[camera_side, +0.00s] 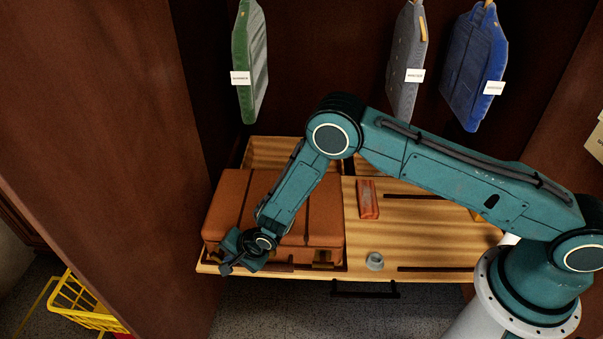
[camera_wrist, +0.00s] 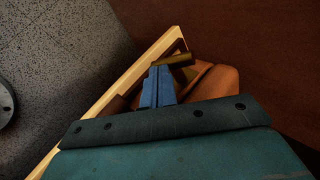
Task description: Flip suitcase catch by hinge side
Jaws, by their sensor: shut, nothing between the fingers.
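A brown-orange suitcase (camera_side: 322,215) lies flat and closed at the left of a wooden drawer. A small brass catch (camera_side: 322,257) shows at the right of its front face; the left part of that face is hidden behind my wrist. My gripper (camera_side: 227,268) is at the suitcase's front left corner, low near the drawer's front edge. In the wrist view, my blue fingers (camera_wrist: 157,72) are shut and empty. A brass-coloured piece (camera_wrist: 177,61), which looks like a catch, is right at their tips; I cannot tell whether they touch. The suitcase (camera_wrist: 222,79) is partly hidden behind my gripper.
The wooden drawer (camera_side: 440,222) has dark slots and a black front handle (camera_side: 365,290). An orange-red block (camera_side: 368,199) and a small grey cup-like piece (camera_side: 375,261) sit right of the suitcase. Garment bags hang above, including a green one (camera_side: 249,60). A brown wall is close on the left.

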